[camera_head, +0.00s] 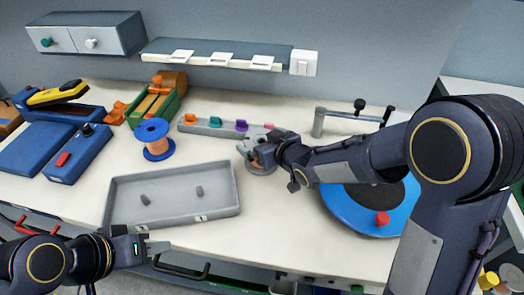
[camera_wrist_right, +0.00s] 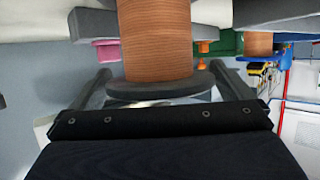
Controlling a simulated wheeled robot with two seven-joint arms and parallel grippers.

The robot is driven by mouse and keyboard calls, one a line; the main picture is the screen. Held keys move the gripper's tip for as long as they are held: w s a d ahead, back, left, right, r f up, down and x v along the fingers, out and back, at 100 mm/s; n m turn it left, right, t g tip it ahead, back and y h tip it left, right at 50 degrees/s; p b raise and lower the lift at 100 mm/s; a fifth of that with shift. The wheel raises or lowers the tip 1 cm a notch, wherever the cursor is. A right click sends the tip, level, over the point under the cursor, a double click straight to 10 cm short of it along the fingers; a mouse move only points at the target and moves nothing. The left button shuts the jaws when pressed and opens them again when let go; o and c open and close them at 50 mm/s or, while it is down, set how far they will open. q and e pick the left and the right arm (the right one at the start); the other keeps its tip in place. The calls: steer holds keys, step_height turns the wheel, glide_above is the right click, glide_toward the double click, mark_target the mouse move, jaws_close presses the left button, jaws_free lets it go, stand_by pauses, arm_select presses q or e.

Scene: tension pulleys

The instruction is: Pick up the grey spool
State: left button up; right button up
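The grey spool (camera_head: 262,170) with copper-coloured winding stands on the table in the middle of the head view, partly hidden by my right gripper (camera_head: 254,150). In the right wrist view, its copper winding (camera_wrist_right: 155,40) and grey flange (camera_wrist_right: 160,88) fill the space ahead of the gripper. My right gripper's fingers (camera_wrist_right: 163,85) are spread, one on each side of the flange, with no clear grip on it. My left gripper (camera_head: 158,246) is at the front edge of the table, below the grey tray, with nothing seen in it; its finger opening is too small to judge.
A grey tray (camera_head: 118,210) with two small grey pieces lies front left. A blue spool (camera_head: 154,131) stands behind it. A rail with coloured pegs (camera_head: 205,127) is just behind the grey spool. A blue round plate (camera_head: 345,218) is to the right, under my right arm.

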steer(key=c, duration=1.2)
steer(key=shift+r, duration=0.1)
steer(key=shift+r, duration=0.1)
steer(key=shift+r, duration=0.25)
step_height(320, 180, up, 2)
steer(key=shift+r, duration=0.1)
steer(key=shift+s+a+r+p, duration=0.55)
steer(key=shift+s+a+r, duration=0.95)
steer(key=shift+s+r, duration=0.25)
steer(key=shift+s+a+r+p, duration=0.5)
steer(key=shift+s+a+r, duration=1.05)
steer(key=shift+s, duration=0.3)
steer(key=shift+s+a+r+p, duration=0.55)
steer(key=shift+s+a+r, duration=0.9)
steer(key=shift+s+r, duration=0.35)
